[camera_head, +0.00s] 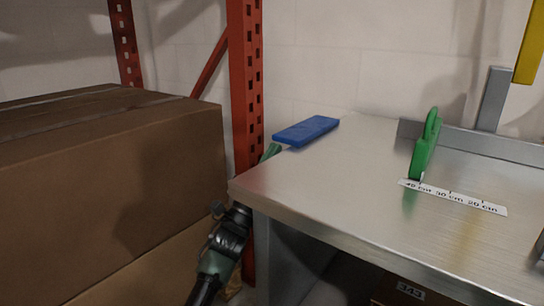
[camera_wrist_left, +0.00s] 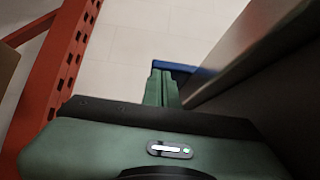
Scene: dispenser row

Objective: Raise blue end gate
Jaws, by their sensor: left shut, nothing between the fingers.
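The blue end gate (camera_head: 306,131) is a flat blue plate, lying about level at the far left edge of the metal table (camera_head: 310,190). Its near end sticks out past the edge. My left gripper (camera_head: 271,151) is shut and empty, with green fingers showing just below and left of the gate's near end. In the left wrist view the shut fingers (camera_wrist_left: 160,86) point at the blue gate (camera_wrist_left: 186,67), seen as a thin bar by their tips. I cannot tell whether they touch it. My right gripper is not in view.
An orange rack post (camera_head: 246,85) stands close left of the gate and my left arm. A large brown box (camera_head: 110,190) fills the left. A green stop (camera_head: 424,150) stands on the table by a length scale (camera_head: 455,197). The table top between is clear.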

